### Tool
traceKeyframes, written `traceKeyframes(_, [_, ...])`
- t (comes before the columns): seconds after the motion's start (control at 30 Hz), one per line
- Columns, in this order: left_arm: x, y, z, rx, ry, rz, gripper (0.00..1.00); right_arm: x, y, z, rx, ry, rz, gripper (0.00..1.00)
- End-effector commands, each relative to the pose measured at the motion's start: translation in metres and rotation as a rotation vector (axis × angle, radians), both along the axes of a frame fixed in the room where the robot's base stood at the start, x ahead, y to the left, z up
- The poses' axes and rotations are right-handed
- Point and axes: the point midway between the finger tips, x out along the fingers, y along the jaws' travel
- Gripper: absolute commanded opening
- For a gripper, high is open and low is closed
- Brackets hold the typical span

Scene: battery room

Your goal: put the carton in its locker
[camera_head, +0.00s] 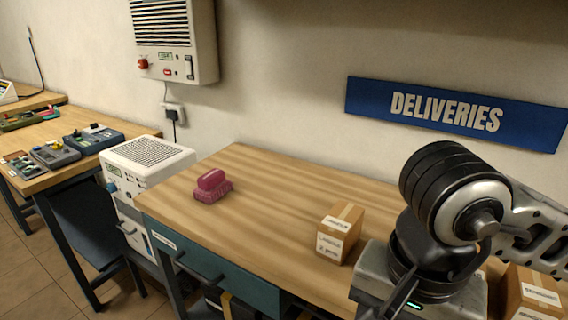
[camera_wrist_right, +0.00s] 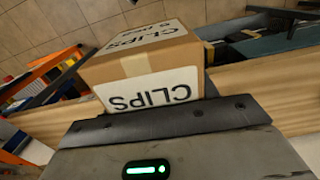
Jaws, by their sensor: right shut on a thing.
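A brown carton (camera_wrist_right: 150,60) marked CLIPS is held in my right gripper (camera_wrist_right: 165,122), which is shut on it in the right wrist view. In the head view my right gripper (camera_head: 385,300) is over the front of the bench, at the bottom edge, and the held carton cannot be made out there. Another small carton (camera_head: 340,232) with white labels stands on the bench, left of my right gripper. A further carton (camera_head: 535,292) stands at the bottom right, partly cut off. No locker shows. My left gripper is not in view.
The wooden bench (camera_head: 270,215) has a pink brush-like block (camera_head: 212,186) on it and clear room around that. A blue DELIVERIES sign (camera_head: 455,113) hangs on the wall behind. A white unit (camera_head: 148,165) stands left of the bench, and a wall box (camera_head: 175,40) hangs above.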

Motion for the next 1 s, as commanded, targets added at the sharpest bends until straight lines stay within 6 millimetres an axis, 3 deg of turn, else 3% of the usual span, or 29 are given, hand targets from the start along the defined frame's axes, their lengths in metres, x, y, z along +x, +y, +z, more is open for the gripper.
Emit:
traceKeyframes(0.37, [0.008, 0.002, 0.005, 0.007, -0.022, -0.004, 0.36, 0.036, -0.013, -0.022, 0.017, 0.015, 0.185, 0.27])
traceKeyframes(0.7, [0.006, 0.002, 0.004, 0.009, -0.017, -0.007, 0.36, 0.089, -0.052, -0.062, 0.007, 0.002, 0.479, 0.27])
traceKeyframes(1.0, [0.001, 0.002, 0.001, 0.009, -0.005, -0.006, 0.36, 0.102, -0.068, -0.074, -0.007, -0.007, 0.581, 0.27])
